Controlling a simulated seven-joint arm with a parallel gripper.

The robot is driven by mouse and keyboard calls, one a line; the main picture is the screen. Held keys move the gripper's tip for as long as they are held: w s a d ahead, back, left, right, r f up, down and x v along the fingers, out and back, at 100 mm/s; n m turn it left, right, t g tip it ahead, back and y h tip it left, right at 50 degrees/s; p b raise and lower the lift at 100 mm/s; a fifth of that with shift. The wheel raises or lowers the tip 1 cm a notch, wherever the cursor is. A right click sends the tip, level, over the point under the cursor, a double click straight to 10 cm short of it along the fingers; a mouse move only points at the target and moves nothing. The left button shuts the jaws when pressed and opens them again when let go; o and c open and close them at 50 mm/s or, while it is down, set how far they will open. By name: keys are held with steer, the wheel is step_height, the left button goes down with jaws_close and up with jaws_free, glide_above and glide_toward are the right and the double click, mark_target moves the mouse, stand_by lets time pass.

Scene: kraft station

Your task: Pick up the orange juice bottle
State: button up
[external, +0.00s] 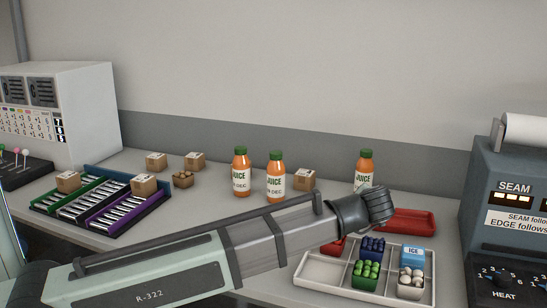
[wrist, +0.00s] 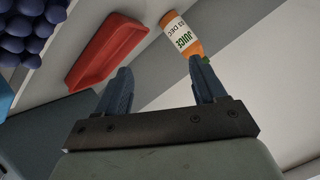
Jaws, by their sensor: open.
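Three orange juice bottles with green caps stand upright on the counter in the external view: a left one (external: 241,172), a middle one (external: 275,177) and a right one (external: 364,169). My gripper (wrist: 160,85) is open and empty in the wrist view. One juice bottle (wrist: 182,35) shows there beyond the right fingertip, apart from the space between the fingers, its cap end partly hidden by that finger. In the external view my wrist covers the lower part of the right bottle, and the fingers cannot be made out.
A red tray (external: 408,222) lies right of my wrist; it also shows in the wrist view (wrist: 105,48). A white divided tray (external: 318,270) with blue, green and white items is in front. Small cardboard boxes (external: 304,179) and a sorting rack (external: 85,212) stand left. A SEAM machine (external: 510,215) stands right.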

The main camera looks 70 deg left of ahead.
steer(key=s+a+r+n+g+y, duration=0.1)
steer(key=s+a+n+g+y, duration=0.15)
steer(key=s+a, duration=0.4)
steer(key=s+a+n+g+y, duration=0.1)
steer(key=s+a+n+y, duration=0.2)
steer(key=a, duration=0.6)
steer(key=n+g+y, duration=0.3)
steer(key=n+g, duration=0.2)
steer(key=n, duration=0.4)
glide_toward(242, 153)
steer(key=shift+h, duration=0.25)
steer(key=a, duration=0.2)
steer(key=a+r, duration=0.1)
steer(key=a, duration=0.3)
steer(key=shift+s+a+r, duration=0.2)
steer(key=shift+s+a, duration=0.15)
steer(key=shift+a, duration=0.05)
steer(key=shift+w+a+f, duration=0.1)
steer(key=shift+a+f, duration=0.05)
steer(key=shift+a, duration=0.6)
steer(key=shift+w+a+f, duration=0.1)
steer(key=shift+a, duration=0.65)
steer(key=shift+w+a+f, duration=0.1)
steer(key=shift+a+f, duration=0.05)
steer(key=shift+a, duration=1)
steer(key=shift+s, duration=0.1)
jaws_close()
